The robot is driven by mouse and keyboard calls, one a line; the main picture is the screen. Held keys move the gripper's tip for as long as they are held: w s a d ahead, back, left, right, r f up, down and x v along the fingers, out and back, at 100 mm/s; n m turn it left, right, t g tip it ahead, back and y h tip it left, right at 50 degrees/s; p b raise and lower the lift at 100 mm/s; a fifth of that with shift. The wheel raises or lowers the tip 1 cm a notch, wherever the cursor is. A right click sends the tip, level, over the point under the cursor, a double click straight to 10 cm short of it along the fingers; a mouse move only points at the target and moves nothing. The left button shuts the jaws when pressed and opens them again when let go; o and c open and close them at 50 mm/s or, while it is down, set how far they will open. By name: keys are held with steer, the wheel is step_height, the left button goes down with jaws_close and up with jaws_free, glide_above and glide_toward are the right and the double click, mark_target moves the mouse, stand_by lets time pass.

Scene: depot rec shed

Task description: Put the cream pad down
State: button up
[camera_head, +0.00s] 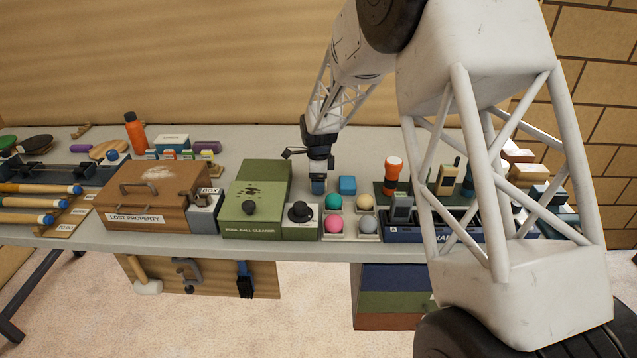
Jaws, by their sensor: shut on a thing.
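My gripper (318,176) points down over the bench, just behind the tray of balls. It is shut on a small dark blue thing (318,187), of which only a little shows below the jaws. I cannot make out whether this thing touches the bench. I cannot pick out a cream pad for certain in this view; none shows in my jaws.
The green wool ball cleaner (262,212) is to the left. A pale tray (367,238) of coloured balls and a black-knobbed box (300,228) are in front. An orange-topped tool (393,168) stands right.

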steer(key=shift+f, duration=0.4)
steer(key=shift+f, duration=0.35)
steer(key=o, duration=0.9)
steer(key=shift+f, duration=0.15)
steer(key=shift+o, duration=0.7)
steer(key=shift+s+f, duration=0.25)
steer(key=shift+c, duration=0.3)
steer(key=shift+o, duration=0.3)
step_height(320, 180, up, 14)
steer(key=shift+w+f, duration=0.25)
